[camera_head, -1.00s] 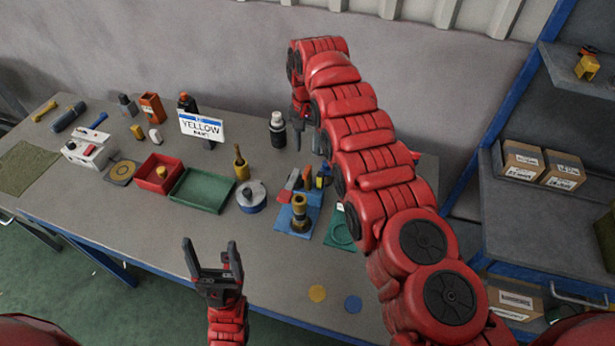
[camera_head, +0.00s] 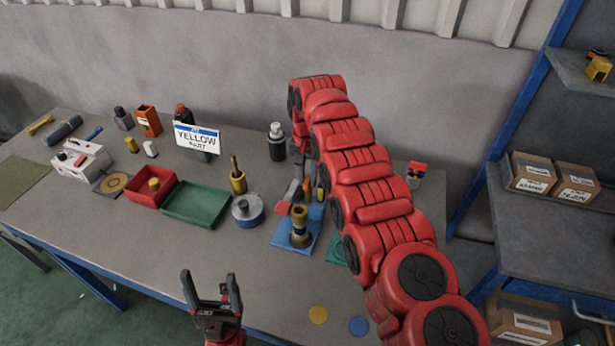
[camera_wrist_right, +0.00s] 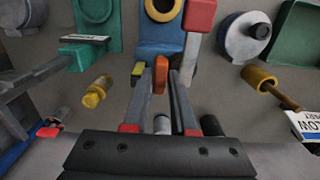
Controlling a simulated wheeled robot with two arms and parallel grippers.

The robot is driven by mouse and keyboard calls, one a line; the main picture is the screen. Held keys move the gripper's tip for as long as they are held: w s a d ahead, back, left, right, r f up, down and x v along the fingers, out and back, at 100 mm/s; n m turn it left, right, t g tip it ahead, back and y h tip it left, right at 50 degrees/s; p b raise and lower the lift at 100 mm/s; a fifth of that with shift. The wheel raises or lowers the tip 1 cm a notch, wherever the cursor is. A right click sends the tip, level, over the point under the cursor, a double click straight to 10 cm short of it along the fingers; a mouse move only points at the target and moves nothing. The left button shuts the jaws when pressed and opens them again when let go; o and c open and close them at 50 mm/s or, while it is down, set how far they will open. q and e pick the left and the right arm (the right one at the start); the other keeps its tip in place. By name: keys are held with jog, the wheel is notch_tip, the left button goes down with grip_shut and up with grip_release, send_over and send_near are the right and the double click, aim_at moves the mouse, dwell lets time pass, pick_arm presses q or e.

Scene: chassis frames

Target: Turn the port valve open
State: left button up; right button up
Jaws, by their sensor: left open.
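A blue plate (camera_head: 304,238) on the bench carries a brass cylindrical fitting (camera_head: 300,228) and several small coloured levers behind it. A red block on a grey lever (camera_head: 283,208) leans at the plate's left side; it also shows in the right wrist view (camera_wrist_right: 199,18). Which part is the port valve, I cannot tell. My right gripper (camera_wrist_right: 160,80) reaches down behind the fitting, its fingers on either side of an orange piece (camera_wrist_right: 160,68); contact is unclear. My left gripper (camera_head: 212,285) is open and empty, near the front of the bench.
A green tray (camera_head: 196,222), a red bin (camera_head: 140,200) and a blue-and-silver round part (camera_head: 247,212) stand to the left. A yellow-part sign (camera_head: 197,138) stands behind. Shelving (camera_head: 545,220) with boxes is at right. The front of the bench is largely clear.

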grip_shut()
